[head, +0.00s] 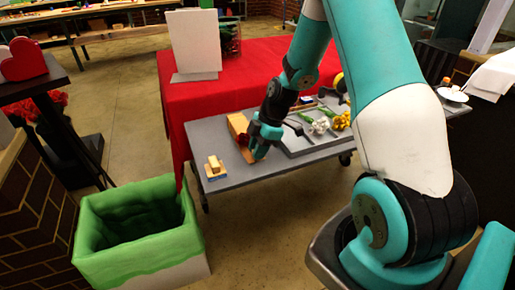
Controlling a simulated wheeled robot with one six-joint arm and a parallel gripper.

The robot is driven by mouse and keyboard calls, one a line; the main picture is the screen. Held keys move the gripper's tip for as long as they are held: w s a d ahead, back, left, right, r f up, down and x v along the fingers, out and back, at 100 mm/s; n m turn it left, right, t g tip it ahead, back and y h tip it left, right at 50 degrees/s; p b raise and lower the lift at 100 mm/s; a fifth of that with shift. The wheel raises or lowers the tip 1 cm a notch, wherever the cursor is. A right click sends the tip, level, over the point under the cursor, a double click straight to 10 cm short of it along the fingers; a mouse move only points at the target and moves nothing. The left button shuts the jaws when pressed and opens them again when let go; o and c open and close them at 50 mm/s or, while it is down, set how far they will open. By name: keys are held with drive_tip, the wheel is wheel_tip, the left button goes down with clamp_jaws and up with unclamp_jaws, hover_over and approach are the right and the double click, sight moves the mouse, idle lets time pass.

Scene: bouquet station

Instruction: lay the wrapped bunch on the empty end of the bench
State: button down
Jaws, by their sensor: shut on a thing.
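The grey bench (228,180) stands in the middle of the head view. My gripper (256,152) is low over its left part, shut on what looks like the wrapped bunch (238,124). The bunch shows as a tan paper wrap with a dark red bloom (244,139) beside my gripper. My gripper hides part of it. I cannot tell whether the bunch touches the bench top or is just above it.
A tray (308,147) with white flowers (320,126) and yellow flowers (341,121) lies to the right. A green-lined bin (160,246) stands at front left. A red-covered table (246,85) is behind.

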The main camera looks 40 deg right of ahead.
drive_tip(key=shift+c, duration=2.4)
unclamp_jaws()
drive_tip(key=shift+r+p, duration=2.5)
drive_tip(key=shift+r, duration=1)
